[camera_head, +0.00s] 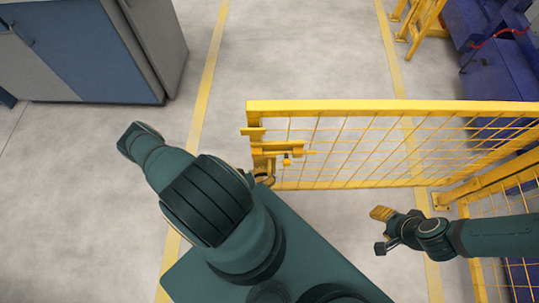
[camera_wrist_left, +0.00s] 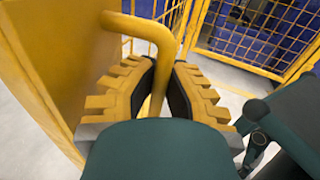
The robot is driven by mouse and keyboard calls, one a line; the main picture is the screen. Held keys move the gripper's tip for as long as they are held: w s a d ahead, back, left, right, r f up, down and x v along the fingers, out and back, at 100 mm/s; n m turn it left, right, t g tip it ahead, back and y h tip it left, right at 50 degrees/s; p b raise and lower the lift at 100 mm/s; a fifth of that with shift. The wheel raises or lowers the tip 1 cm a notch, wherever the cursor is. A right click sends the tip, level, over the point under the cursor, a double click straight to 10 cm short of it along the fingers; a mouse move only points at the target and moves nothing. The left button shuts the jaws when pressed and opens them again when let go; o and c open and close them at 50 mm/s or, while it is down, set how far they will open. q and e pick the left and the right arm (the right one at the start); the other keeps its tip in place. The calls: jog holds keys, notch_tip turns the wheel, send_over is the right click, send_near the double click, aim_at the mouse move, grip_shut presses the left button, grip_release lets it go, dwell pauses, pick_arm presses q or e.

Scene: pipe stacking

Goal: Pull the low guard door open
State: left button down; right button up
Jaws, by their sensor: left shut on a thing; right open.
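The low guard door (camera_head: 350,107) is a yellow frame with wire mesh, standing across the right half of the head view. A yellow latch (camera_head: 287,152) sits at its left end. In the left wrist view, the door's bent yellow handle (camera_wrist_left: 150,28) runs between the ribbed yellow fingers of my left gripper (camera_wrist_left: 163,72), which is shut on it. In the head view my left arm hides most of that gripper. My right gripper (camera_head: 381,230) is open and empty, on the near side of the door and apart from it.
A yellow mesh fence (camera_head: 490,180) stands at the right, close to my right arm. A blue and grey cabinet (camera_head: 85,50) is at the upper left. Blue machinery (camera_head: 490,60) stands beyond the door. Grey floor with yellow lines is clear at the left and centre.

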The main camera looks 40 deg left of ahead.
pick_arm(q)
jog(key=shift+s+a, duration=0.1)
jog(key=c, duration=1)
grip_release()
jog(key=v, duration=1.2)
